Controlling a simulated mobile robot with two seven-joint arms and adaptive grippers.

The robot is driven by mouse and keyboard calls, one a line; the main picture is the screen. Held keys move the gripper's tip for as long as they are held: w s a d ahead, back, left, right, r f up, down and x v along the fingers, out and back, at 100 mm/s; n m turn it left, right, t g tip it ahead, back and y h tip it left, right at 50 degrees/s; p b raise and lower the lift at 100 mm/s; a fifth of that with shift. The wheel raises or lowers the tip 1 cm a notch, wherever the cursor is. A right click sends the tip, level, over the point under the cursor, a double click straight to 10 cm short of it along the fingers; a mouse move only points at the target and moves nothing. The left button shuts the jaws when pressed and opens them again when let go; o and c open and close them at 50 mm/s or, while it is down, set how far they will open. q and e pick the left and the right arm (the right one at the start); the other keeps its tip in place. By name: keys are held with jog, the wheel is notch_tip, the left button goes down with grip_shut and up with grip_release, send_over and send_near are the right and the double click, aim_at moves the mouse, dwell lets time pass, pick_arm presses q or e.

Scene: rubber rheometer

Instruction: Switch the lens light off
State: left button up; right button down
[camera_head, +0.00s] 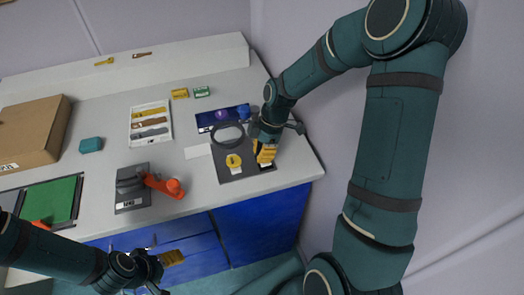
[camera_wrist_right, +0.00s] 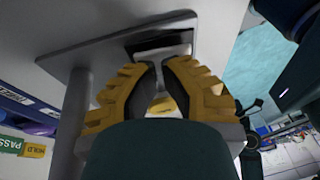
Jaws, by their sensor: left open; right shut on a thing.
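My right gripper (camera_head: 265,157) is low over the plate's right side. In the right wrist view its yellow fingers (camera_wrist_right: 160,72) close in at a black-framed switch area (camera_wrist_right: 163,48) on the plate. They are shut on a small pale part there, mostly hidden between the fingertips. My left gripper (camera_head: 170,259) is open and empty, in front of the blue cabinet.
A dark instrument with an orange-red handle (camera_head: 165,186) stands left of the lens stand. A white tray (camera_head: 151,106) holds several strips. A blue-screened panel (camera_head: 222,117), yellow and green labels (camera_head: 202,92), a teal block (camera_head: 91,145) and a cardboard box (camera_head: 30,135) are on the table.

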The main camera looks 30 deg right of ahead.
jog(key=shift+s, duration=0.15)
jog(key=shift+s+a, duration=0.2)
jog(key=shift+s, duration=0.6)
jog(key=v, duration=1.2)
jog(key=shift+w, duration=0.1)
